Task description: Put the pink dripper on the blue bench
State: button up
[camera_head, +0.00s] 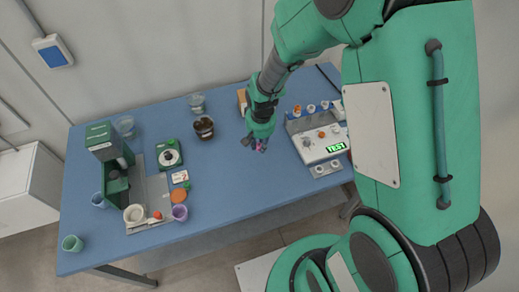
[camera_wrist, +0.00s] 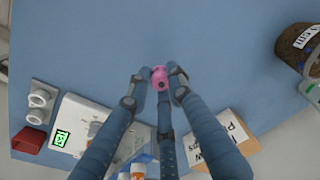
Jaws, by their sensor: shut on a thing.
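The pink dripper (camera_wrist: 159,78) is held between the fingertips of my gripper (camera_wrist: 158,84) in the wrist view. In the head view my gripper (camera_head: 257,143) is over the right half of the blue bench (camera_head: 235,177), and a small bit of the pink dripper (camera_head: 262,149) shows under the fingers. The blue bench top (camera_wrist: 110,40) lies behind the dripper in the wrist view. I cannot tell whether the dripper touches the bench. Most of its body is hidden by the fingers.
A white device (camera_head: 320,145) with a green lit display stands right of my gripper. A green machine (camera_head: 108,160) stands further left. The bench's front middle is clear.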

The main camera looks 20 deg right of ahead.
jog(key=shift+f+b, duration=0.45)
jog(key=shift+f, duration=1.15)
jog(key=shift+f, duration=0.1)
jog(key=o, duration=0.8)
jog(key=r+p, duration=0.1)
jog(key=r, duration=0.3)
jog(key=r+p, duration=0.1)
jog(key=r, duration=0.3)
jog(key=s+r+p, duration=0.1)
jog(key=r, duration=0.3)
jog(key=shift+s+r, duration=0.1)
jog(key=shift+r, duration=0.05)
jog(key=shift+r, duration=0.1)
notch_tip(320, 180, up, 19)
jog(key=n+t, duration=0.1)
jog(key=t, duration=0.1)
send_over(260, 146)
jog(key=s, duration=0.9)
jog(key=s+r, duration=0.3)
jog(key=s, duration=0.1)
jog(key=s+r+t, duration=0.1)
jog(key=s+r, duration=0.2)
jog(key=s, duration=0.1)
jog(key=s+r+n+t, duration=0.1)
jog(key=s+r, duration=0.2)
jog(key=s, duration=0.1)
jog(key=shift+s+r, duration=0.25)
